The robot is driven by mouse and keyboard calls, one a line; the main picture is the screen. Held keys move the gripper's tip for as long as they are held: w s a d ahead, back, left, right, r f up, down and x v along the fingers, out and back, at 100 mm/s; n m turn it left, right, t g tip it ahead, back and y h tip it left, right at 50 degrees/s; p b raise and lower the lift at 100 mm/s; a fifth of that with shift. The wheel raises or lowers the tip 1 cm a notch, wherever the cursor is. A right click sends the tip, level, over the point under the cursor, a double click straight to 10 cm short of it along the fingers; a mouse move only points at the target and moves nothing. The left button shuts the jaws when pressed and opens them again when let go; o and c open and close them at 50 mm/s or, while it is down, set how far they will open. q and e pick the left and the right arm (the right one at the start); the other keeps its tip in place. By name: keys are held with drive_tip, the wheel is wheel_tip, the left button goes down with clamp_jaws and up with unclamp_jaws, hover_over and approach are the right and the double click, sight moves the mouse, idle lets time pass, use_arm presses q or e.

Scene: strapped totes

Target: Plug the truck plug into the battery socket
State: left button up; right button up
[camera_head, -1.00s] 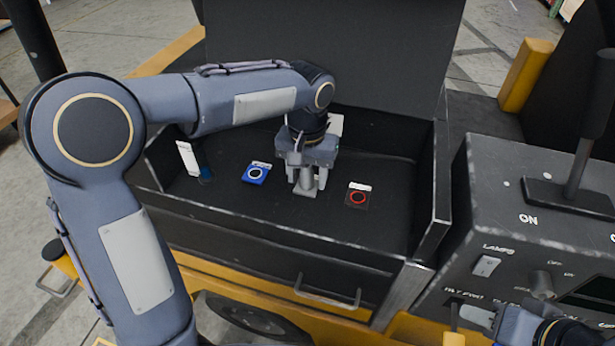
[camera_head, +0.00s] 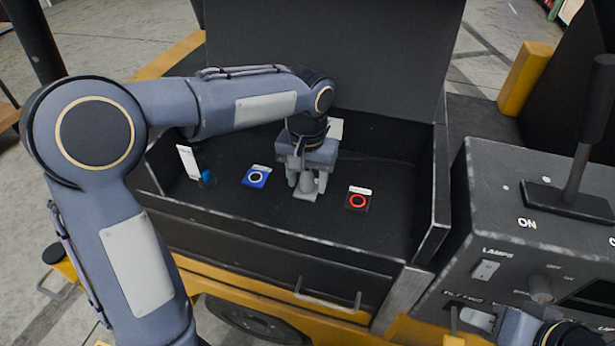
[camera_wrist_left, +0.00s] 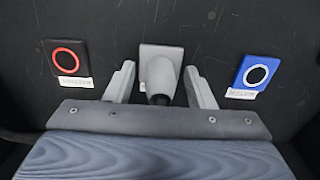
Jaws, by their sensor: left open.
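A grey plug-like piece (camera_head: 308,185), a round body on a square plate, stands in the open black box. It also shows in the left wrist view (camera_wrist_left: 159,72). My left gripper (camera_head: 307,183) points down over it with its fingers (camera_wrist_left: 160,88) apart, one on each side, with gaps visible.
A small blue piece (camera_head: 207,178) sits beside a white tag (camera_head: 188,162) at the box's left. The box walls (camera_head: 436,190) and raised lid (camera_head: 330,60) surround the left gripper. A control panel (camera_head: 500,215) with a lever stands at right.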

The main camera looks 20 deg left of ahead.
idle(0.4)
use_arm(q)
clamp_jaws()
drive_tip(key=shift+r+p, duration=0.15)
drive_tip(key=shift+p, duration=0.15)
drive_tip(key=shift+r+p, duration=2.55)
drive_tip(key=shift+r, duration=0.35)
wheel_tip(320, 180, up, 6)
drive_tip(key=p, duration=0.5)
